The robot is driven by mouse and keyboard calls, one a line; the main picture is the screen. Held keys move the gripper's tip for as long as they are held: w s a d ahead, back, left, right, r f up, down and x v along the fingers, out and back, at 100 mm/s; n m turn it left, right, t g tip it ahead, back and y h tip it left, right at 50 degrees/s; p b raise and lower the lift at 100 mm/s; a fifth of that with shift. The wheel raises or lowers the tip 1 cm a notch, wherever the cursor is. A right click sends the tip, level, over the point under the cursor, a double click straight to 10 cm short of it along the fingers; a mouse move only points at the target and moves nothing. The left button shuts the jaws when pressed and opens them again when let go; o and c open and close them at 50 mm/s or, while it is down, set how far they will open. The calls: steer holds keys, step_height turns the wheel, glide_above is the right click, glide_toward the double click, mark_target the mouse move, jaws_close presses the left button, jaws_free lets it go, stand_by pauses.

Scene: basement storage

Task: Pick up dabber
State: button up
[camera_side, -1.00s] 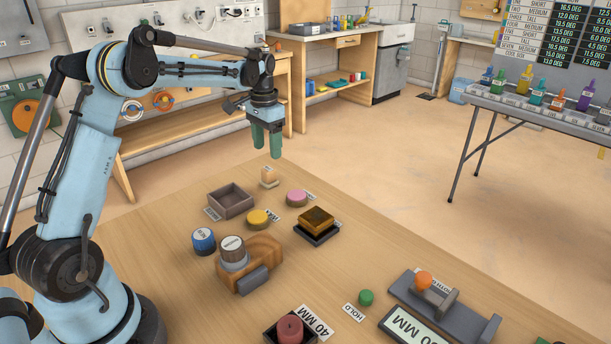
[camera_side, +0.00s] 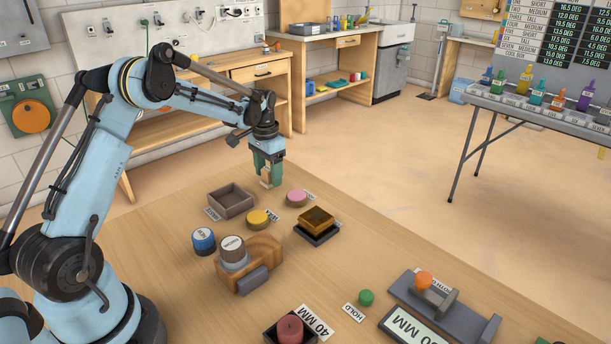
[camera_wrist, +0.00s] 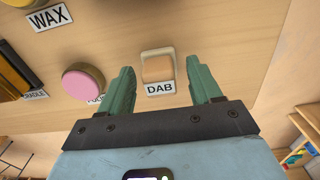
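The dabber (camera_wrist: 157,68) is a small tan block with a paler back edge, and a "DAB" label lies at its near side in the wrist view. In the side view the dabber (camera_side: 266,181) stands near the table's far edge, partly hidden by my fingers. My gripper (camera_side: 269,172) points down over it. In the wrist view my gripper (camera_wrist: 160,67) is open, with one green finger on each side of the dabber. Gaps show between both fingers and the block, so it is not held.
A pink round pad (camera_side: 297,197) stands close to the right of the dabber, and an open brown tray (camera_side: 232,213) to its left. A yellow round piece (camera_side: 258,217) and an amber block (camera_side: 316,219) are nearer the front.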

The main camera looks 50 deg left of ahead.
steer(key=c, duration=1.1)
steer(key=shift+r, duration=0.15)
steer(key=shift+r, duration=0.25)
steer(key=r, duration=0.3)
steer(key=shift+d+r, duration=0.35)
steer(key=shift+r, duration=0.05)
steer(key=d+r, duration=0.2)
steer(key=d, duration=0.1)
steer(key=s+d+r, duration=0.1)
steer(key=d+r, duration=0.1)
steer(key=d, duration=0.2)
steer(key=d+r, duration=0.2)
steer(key=d, duration=0.2)
steer(key=shift+s+r, duration=0.2)
steer(key=shift+s, duration=0.05)
